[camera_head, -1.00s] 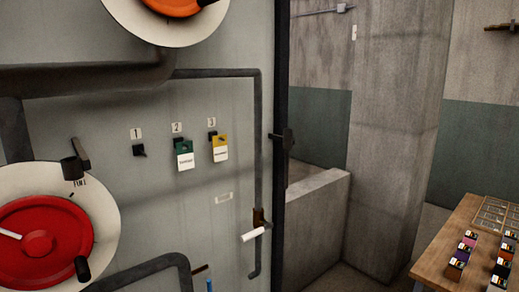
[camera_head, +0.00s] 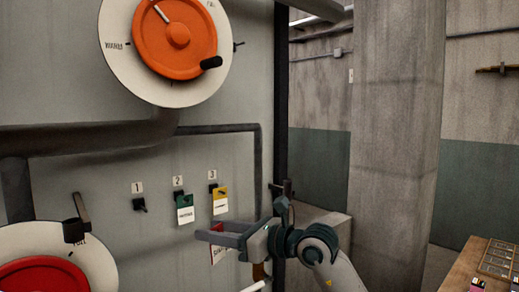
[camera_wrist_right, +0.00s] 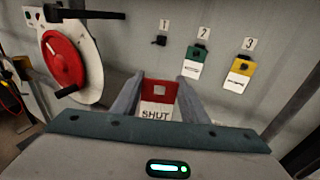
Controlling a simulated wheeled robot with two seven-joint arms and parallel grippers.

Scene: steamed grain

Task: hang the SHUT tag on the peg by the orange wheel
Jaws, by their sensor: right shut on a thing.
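The orange wheel (camera_head: 175,38) sits on a round white dial at the upper left of the head view. A small dark peg (camera_head: 238,44) sticks out just right of the dial, and nothing hangs on it. My right gripper (camera_head: 212,233) is low, below the wheel and in front of the numbered pegs. It is shut on the SHUT tag (camera_wrist_right: 159,101), which is red above and white below with black lettering. In the head view the tag (camera_head: 218,253) is partly hidden by the fingers. My left gripper is not in view.
Peg 1 (camera_head: 139,204) is bare. A green tag (camera_head: 184,207) hangs at 2 and a yellow tag (camera_head: 220,200) at 3. A red wheel (camera_head: 45,278) is lower left. Dark pipes (camera_head: 90,137) cross below the orange wheel. A wooden table (camera_head: 455,272) stands at right.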

